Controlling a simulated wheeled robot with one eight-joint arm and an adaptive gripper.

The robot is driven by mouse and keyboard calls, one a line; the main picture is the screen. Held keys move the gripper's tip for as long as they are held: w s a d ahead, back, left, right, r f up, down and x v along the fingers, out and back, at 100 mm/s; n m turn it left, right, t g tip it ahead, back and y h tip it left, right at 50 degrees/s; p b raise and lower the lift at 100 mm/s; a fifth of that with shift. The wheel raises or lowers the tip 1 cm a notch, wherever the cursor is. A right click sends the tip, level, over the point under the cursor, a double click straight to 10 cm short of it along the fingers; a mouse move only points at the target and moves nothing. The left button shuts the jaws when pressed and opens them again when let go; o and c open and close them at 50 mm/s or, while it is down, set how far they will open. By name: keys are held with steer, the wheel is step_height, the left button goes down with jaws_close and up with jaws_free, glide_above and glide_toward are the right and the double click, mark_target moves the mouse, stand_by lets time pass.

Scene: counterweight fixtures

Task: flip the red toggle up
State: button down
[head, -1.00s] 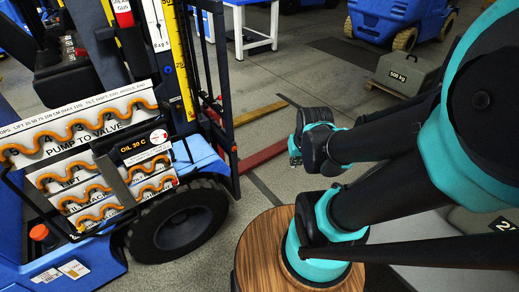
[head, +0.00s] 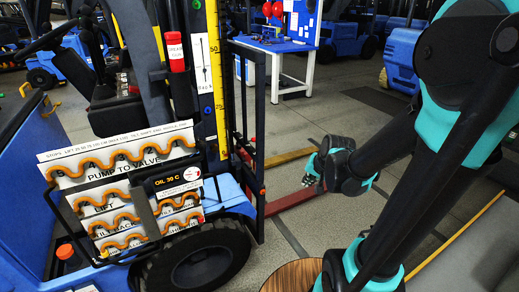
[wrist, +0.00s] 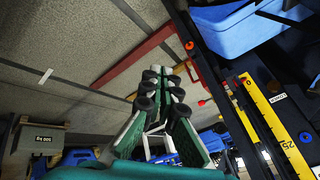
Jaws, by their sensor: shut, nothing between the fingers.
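I cannot make out a red toggle for certain in either view. Small orange-red knobs (wrist: 189,45) show on the dark mast in the wrist view, too small to tell whether any is a toggle. The blue forklift (head: 228,192) fills the left of the head view, with white panels (head: 130,165) marked "PUMP TO VALVE" and orange wavy hoses. My gripper (wrist: 160,76) is shut and empty in the wrist view, pointing away. In the head view my gripper (head: 311,180) is in the air right of the forklift mast, apart from it.
A yellow scale (head: 216,75) runs up the mast. A red fork (head: 290,199) lies low on the floor. A blue workbench (head: 272,45) with white legs stands behind. A grey weight (wrist: 38,139) sits at lower left in the wrist view. Floor right of the forklift is mostly clear.

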steer(key=w+a+f+m+t+y, duration=0.1)
steer(key=w+a+m, duration=0.25)
steer(key=w, duration=0.65)
steer(key=w+a+f+m+t+y, duration=0.1)
steer(key=w+a+m+t+y, duration=0.15)
steer(key=w+m, duration=0.45)
steer(key=w+a+f+m+y, duration=0.15)
steer(key=w+a, duration=0.25)
steer(key=w, duration=0.8)
steer(key=w+a+f+m+t, duration=0.2)
steer(key=w+f+m, duration=0.4)
steer(key=f, duration=0.2)
steer(key=w+a+f+m+t, duration=0.1)
steer(key=w+f+m+t, duration=0.1)
steer(key=w+f+m, duration=0.5)
steer(key=shift+w+a+f+m+y, duration=0.2)
steer(key=shift+a+f+m+y, duration=0.15)
steer(key=shift+f, duration=0.5)
steer(key=w+a+r, duration=0.1)
steer(key=w+a, duration=0.4)
steer(key=w, duration=0.5)
steer(key=shift+a+r, duration=0.15)
steer(key=shift+a, duration=0.25)
